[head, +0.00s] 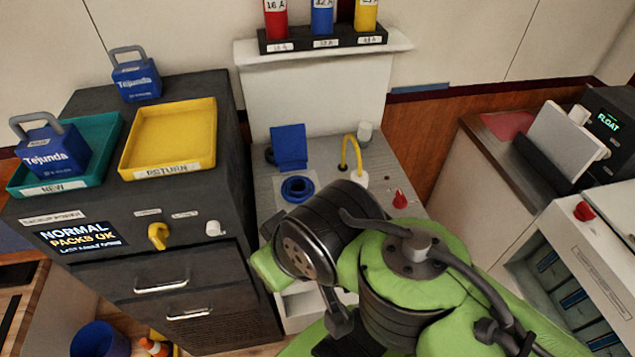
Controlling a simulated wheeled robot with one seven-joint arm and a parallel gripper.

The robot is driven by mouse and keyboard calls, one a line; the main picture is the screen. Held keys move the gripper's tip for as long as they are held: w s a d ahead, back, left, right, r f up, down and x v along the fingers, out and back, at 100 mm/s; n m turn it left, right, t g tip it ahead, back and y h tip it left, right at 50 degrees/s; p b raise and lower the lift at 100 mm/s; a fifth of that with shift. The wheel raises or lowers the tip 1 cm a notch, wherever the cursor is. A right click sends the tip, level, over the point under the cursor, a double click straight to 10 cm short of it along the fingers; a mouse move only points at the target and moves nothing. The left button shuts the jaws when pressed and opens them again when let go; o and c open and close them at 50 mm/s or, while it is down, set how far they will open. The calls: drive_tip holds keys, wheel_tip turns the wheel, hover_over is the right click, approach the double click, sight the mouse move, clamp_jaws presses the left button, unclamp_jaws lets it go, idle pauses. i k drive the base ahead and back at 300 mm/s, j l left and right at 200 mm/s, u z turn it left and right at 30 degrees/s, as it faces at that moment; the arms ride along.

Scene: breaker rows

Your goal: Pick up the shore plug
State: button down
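No part in view can be named the shore plug for sure. On the grey counter (252,165), a blue round fitting (297,188) with a dark centre lies on a pale plate. Behind it stands a blue square flap (289,145), tilted up. To the right, a yellow curved handle or cable (352,148) rises from a white base. My green and black arm fills the lower middle and covers the front of this counter. I cannot make out my gripper's fingers; they seem hidden or out of the picture.
A red knob (400,198) stands on the counter. On the dark cabinet at left are a yellow tray (168,128), a teal tray (115,130) and blue Tejunda packs (136,82). Red, blue and yellow blocks stand in a rack (322,43) above. A FLOAT display (608,121) is at right.

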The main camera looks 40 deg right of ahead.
sight(363, 181)
drive_tip(key=z, duration=1.4)
